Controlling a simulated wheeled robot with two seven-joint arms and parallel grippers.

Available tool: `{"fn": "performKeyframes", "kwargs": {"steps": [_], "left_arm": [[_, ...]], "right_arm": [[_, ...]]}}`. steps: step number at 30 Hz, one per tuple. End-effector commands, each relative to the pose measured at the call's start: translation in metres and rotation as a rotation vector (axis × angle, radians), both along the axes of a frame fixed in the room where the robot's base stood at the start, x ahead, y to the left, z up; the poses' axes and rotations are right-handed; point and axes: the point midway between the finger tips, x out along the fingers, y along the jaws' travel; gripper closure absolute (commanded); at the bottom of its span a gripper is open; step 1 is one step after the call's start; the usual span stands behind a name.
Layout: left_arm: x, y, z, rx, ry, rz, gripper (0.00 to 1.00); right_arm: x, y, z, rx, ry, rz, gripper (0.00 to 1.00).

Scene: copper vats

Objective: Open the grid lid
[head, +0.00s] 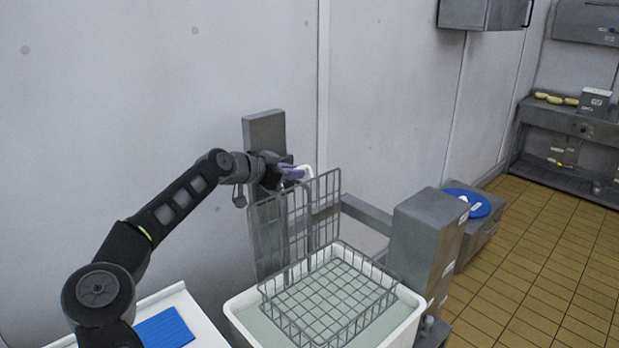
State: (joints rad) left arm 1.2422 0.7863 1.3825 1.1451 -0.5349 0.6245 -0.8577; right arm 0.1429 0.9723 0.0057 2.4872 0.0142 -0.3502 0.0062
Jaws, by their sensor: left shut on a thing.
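The grid lid (325,212) is a grey wire grid in the head view. It stands roughly upright along the back of a wire basket (330,300), so the basket's top is uncovered. My left gripper (297,174) is at the lid's top edge, in front of the wall, and is shut on the lid. Its fingers are small and partly hidden, so the exact grip point is unclear. My right gripper is not in view.
The basket sits in a white tub (405,325) of greenish liquid. A grey box-like unit (425,245) stands right of the tub, with a blue round lid (468,203) beyond. A blue mat (163,329) lies on a white surface at lower left. Tiled floor is open at right.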

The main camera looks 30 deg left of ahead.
Motion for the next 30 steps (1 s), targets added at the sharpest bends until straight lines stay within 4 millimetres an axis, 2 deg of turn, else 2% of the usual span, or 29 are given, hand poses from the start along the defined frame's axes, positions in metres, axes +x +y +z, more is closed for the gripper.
{"fn": "performKeyframes", "kwargs": {"steps": [5, 16, 17, 24, 30], "left_arm": [[-0.0042, 0.0099, -0.0036, -0.033, 0.013, 0.002, 1.00], [-0.0047, 0.0106, -0.0038, -0.037, 0.016, 0.001, 1.00], [-0.0046, 0.0105, -0.0037, -0.037, 0.016, 0.001, 0.87], [-0.0044, 0.0097, -0.0027, -0.036, 0.014, 0.000, 0.68], [-0.0043, 0.0094, -0.0022, -0.035, 0.014, 0.000, 0.67]], "right_arm": [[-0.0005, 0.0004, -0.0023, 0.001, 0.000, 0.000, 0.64], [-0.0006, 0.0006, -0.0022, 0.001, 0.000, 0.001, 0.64], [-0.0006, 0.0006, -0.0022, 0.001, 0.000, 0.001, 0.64], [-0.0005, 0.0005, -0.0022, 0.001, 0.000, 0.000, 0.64], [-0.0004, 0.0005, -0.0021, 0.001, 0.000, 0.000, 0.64]]}}
